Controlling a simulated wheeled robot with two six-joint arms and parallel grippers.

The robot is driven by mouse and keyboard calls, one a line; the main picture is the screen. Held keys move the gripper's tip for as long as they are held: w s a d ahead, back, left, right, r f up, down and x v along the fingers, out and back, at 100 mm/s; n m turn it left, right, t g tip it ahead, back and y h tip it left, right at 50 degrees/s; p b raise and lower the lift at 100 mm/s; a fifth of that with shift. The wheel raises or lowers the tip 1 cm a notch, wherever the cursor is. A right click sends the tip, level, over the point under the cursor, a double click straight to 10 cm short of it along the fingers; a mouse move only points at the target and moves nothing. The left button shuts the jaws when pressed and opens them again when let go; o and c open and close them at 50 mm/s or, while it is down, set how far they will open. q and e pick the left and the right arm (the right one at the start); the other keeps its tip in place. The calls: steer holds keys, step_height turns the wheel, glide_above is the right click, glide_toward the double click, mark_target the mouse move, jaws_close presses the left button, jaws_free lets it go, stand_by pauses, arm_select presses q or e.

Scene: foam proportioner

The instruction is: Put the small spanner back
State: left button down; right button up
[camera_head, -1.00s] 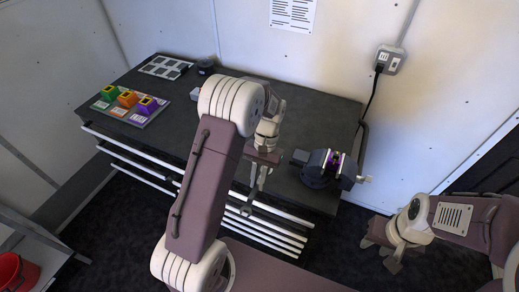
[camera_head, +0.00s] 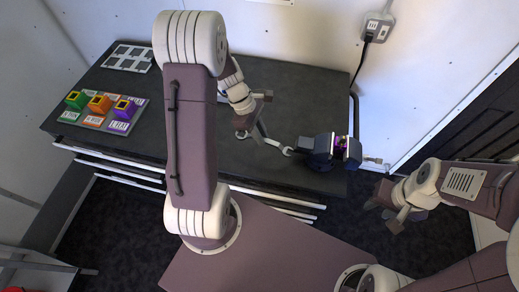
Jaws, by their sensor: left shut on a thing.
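A light grey spanner (camera_head: 270,143) shows over the dark bench top, with one end below my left gripper and the other close to the vise. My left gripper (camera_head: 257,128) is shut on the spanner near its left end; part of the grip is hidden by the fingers. I cannot tell whether the spanner touches the bench. My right gripper (camera_head: 384,212) is open and empty, off to the right of the bench and above the dark floor.
The dark vise (camera_head: 318,151) on the bench's right part holds a purple and green piece (camera_head: 340,145). A board with green, orange and purple blocks (camera_head: 103,115) and a grey tray with square pockets (camera_head: 129,58) are at the left. My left arm covers the bench's middle.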

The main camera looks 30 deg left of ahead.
arm_select(q)
steer(key=shift+s+a+r+n+t, duration=0.1)
steer(key=shift+a+r+n+t, duration=0.15)
steer(key=shift+a+n, duration=0.3)
steer(key=shift+a+r+n+t, duration=0.15)
steer(key=shift+a+r+n, duration=0.2)
steer(key=shift+a+n, duration=0.15)
steer(key=f, duration=0.6)
steer(key=shift+d+f, duration=0.1)
steer(key=shift+d, duration=0.15)
steer(key=shift+a+f, duration=0.1)
steer(key=shift+f, duration=0.05)
step_height(320, 180, down, 3)
steer(key=shift+s+f+b, duration=0.1)
steer(key=shift+f+b, duration=0.05)
steer(key=shift+b, duration=0.4)
steer(key=shift+f, duration=0.15)
arm_select(e)
steer(key=shift+w+f, duration=0.15)
steer(key=shift+f, duration=0.05)
arm_select(q)
steer(key=shift+f, duration=0.15)
arm_select(e)
steer(key=shift+a+f, duration=0.1)
arm_select(q)
steer(key=c, duration=1.4)
jaws_free()
steer(key=shift+o, duration=0.2)
